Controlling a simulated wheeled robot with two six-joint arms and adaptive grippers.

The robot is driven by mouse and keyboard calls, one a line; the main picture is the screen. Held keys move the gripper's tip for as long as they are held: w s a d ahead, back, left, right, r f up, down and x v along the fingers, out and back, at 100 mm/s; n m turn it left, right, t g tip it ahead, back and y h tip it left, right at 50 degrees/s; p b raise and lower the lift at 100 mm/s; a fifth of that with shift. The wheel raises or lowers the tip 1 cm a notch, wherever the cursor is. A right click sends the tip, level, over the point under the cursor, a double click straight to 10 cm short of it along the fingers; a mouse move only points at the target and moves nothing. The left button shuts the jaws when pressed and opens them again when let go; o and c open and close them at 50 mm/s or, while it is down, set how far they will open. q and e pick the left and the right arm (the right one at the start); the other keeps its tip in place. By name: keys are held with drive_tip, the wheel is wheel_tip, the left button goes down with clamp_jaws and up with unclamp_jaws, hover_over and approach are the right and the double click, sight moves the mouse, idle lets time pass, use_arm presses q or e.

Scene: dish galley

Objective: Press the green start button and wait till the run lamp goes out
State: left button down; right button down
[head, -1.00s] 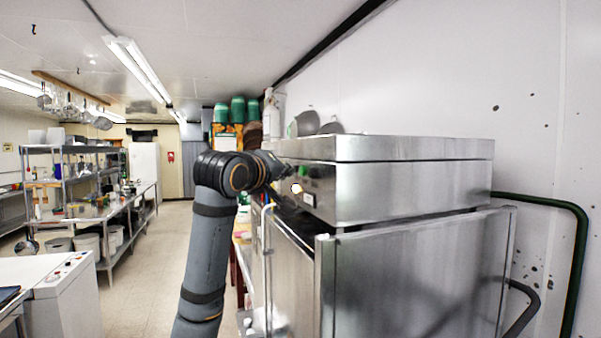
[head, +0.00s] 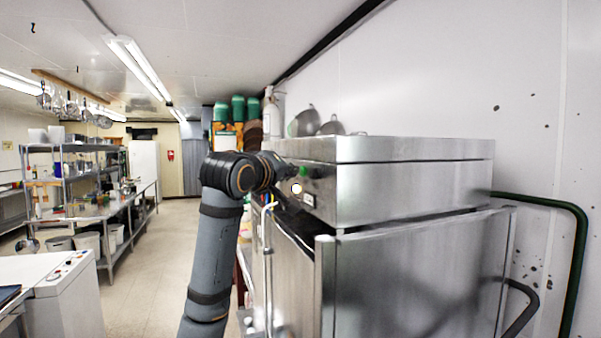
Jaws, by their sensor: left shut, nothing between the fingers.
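The steel dish machine (head: 410,180) fills the right half of the head view. Its control panel, on the side facing the aisle, carries the green start button (head: 304,171), a round dark knob beside it, and the run lamp (head: 296,188), which glows pale and bright. My left gripper (head: 284,174) is shut and empty, close in front of the panel just left of the button and lamp. I cannot tell whether its tips touch the panel. My right gripper is not in view.
The machine's door front (head: 400,280) and a dark green pipe (head: 580,260) are at the right. A white cabinet (head: 65,300) stands at the lower left, with steel shelving (head: 95,205) behind it. The tiled aisle floor (head: 160,260) between is clear.

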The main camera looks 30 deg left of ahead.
use_arm(q)
drive_tip(key=shift+w+d, duration=0.3)
drive_tip(key=shift+w, duration=0.05)
idle(0.5)
idle(0.3)
drive_tip(key=shift+s+a+b, duration=0.3)
drive_tip(key=shift+s+a, duration=0.25)
drive_tip(key=shift+s, duration=0.05)
drive_tip(key=s+a+b, duration=0.3)
drive_tip(key=shift+s+a, duration=0.1)
drive_tip(key=shift+s, duration=0.3)
